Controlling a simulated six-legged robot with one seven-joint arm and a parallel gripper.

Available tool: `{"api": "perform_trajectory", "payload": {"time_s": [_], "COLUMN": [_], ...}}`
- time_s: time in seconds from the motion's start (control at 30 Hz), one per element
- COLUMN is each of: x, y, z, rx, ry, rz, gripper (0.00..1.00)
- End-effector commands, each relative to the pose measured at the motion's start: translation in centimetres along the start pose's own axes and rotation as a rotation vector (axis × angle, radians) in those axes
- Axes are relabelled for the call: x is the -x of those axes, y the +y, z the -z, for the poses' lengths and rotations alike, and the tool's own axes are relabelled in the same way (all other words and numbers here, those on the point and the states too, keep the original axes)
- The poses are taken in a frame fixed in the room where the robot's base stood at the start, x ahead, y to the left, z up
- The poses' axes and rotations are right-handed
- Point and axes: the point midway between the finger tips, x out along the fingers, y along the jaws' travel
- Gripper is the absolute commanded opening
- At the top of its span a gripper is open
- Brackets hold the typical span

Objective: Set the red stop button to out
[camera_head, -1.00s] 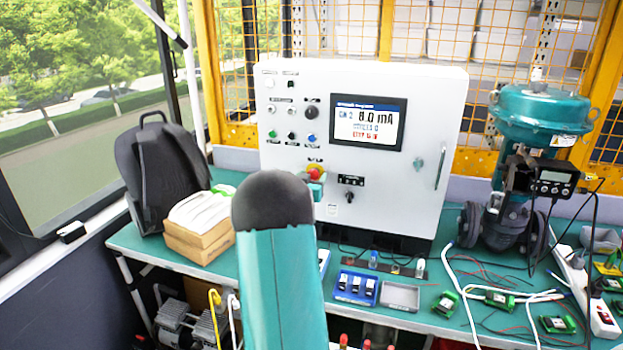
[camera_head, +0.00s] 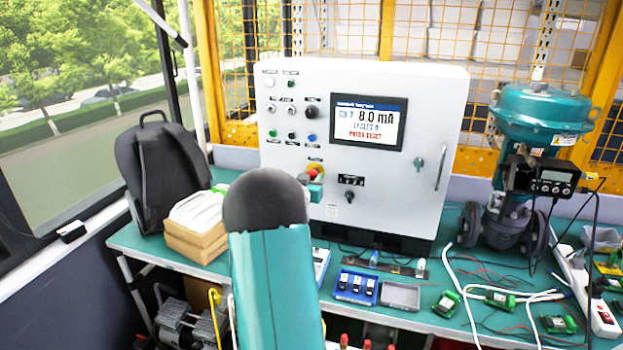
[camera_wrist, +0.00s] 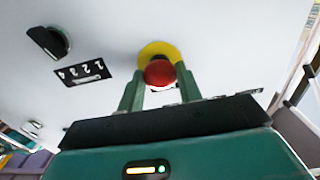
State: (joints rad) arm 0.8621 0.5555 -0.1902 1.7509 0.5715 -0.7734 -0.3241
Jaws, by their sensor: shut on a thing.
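The red stop button (camera_wrist: 160,74) sits on a yellow round plate (camera_wrist: 155,49) on the white control cabinet. In the head view the button (camera_head: 315,168) is partly hidden by my gripper and arm. My gripper (camera_wrist: 160,82) is shut on the red button, with one green finger at each side of it in the wrist view. In the head view my gripper (camera_head: 314,188) shows at the cabinet face beside the dark end of my arm. I cannot tell whether the button is in or out.
A selector knob (camera_wrist: 46,42) with a numbered plate (camera_wrist: 82,72) is near the button. The cabinet screen (camera_head: 368,122) reads 8.0 mA with red text below. A backpack (camera_head: 165,175), a cardboard box (camera_head: 195,240) and a teal valve actuator (camera_head: 540,115) stand on the bench.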

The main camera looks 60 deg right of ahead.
Motion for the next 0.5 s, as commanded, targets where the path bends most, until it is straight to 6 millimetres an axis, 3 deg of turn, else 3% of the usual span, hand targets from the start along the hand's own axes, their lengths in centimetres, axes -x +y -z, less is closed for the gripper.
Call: {"api": "perform_trajectory", "payload": {"time_s": [0.1, 0.13, 0.2, 0.5], "x": [0.06, 0.06, 0.06, 0.09], "y": [0.01, 0.01, 0.01, 0.01], "z": [-0.10, -0.10, -0.09, -0.05], "rx": [0.000, 0.000, 0.000, 0.000], "ry": [-0.002, -0.002, -0.002, -0.001], "rz": [0.000, 0.000, 0.000, 0.000], "gripper": [0.00, 0.41, 0.55, 0.57]}}
